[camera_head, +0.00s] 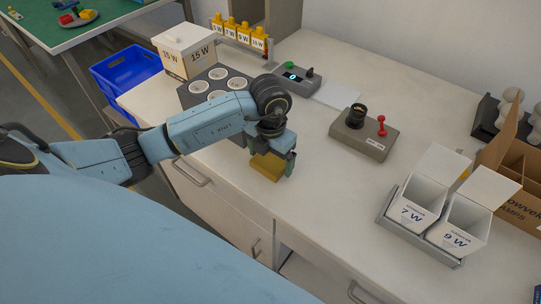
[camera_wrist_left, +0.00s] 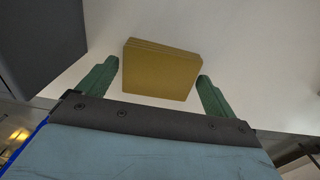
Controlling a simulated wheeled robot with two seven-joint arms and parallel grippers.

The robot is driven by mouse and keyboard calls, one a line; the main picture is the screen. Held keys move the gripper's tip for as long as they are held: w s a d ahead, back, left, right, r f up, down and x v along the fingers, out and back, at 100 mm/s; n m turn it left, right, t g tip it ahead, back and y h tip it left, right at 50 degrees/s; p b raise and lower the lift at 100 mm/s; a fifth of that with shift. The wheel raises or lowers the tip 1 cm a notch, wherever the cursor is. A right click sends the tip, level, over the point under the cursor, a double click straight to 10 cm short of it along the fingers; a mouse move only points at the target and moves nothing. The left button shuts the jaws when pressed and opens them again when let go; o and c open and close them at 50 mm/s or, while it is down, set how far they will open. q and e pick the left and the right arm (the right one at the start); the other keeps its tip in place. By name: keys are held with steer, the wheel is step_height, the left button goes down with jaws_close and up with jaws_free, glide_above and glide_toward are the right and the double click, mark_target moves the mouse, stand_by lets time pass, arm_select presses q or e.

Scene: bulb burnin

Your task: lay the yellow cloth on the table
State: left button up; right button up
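The yellow cloth (camera_head: 267,167) is a folded, block-like pad at the table's front edge side, below my left gripper (camera_head: 272,158). In the left wrist view the cloth (camera_wrist_left: 160,72) shows between the two green fingers of the left gripper (camera_wrist_left: 158,68). The fingers are spread wide, with a narrow gap on the cloth's left side; its right edge is close to the other finger. I cannot tell whether the cloth rests fully on the white table (camera_head: 315,205). My right gripper is not in view.
A dark block with round sockets (camera_head: 217,74) and a white 15 W box (camera_head: 187,50) stand behind my left arm. A grey device with a red lever (camera_head: 364,133) is to the right. Two white bins (camera_head: 418,199) stand at far right. The table between is clear.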

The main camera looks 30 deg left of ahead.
mark_target(270, 161)
arm_select(q)
steer(key=shift+o, duration=0.6)
steer(key=shift+r, duration=0.2)
step_height(270, 161, up, 12)
steer(key=p, duration=0.1)
steer(key=shift+p, duration=0.35)
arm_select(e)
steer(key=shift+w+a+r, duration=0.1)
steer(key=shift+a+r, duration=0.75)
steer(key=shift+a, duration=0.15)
